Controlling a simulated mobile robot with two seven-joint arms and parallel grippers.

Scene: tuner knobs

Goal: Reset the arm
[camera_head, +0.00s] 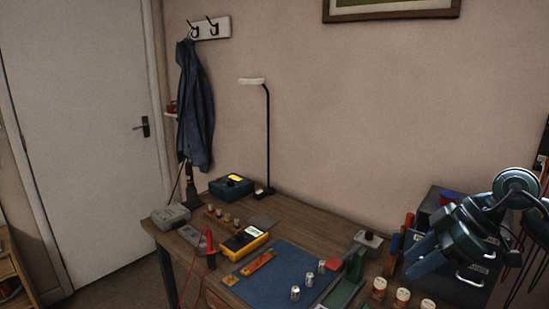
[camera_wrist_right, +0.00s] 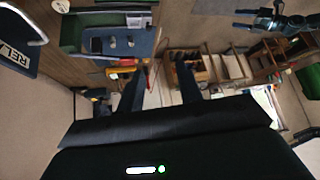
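My right gripper (camera_head: 422,257) hangs above the right part of the workbench in the head view, in front of the dark drawer units. In the right wrist view its two dark fingers (camera_wrist_right: 160,82) stand well apart with nothing held between them; the bench and room show behind. My left gripper is outside the head view. In the right wrist view a dark arm at the upper right looks like my left one, and its gripper (camera_wrist_right: 244,19) shows two small prongs apart, empty as far as I can see.
The workbench holds a blue mat (camera_head: 268,282) with small metallic knobs (camera_head: 295,293), a yellow multimeter (camera_head: 245,240), a lamp (camera_head: 267,140) and a blue-topped device (camera_head: 231,186). White-lidded jars (camera_head: 402,297) and a green stand (camera_head: 345,285) are near my right gripper. Drawer units (camera_head: 465,270) crowd the right side.

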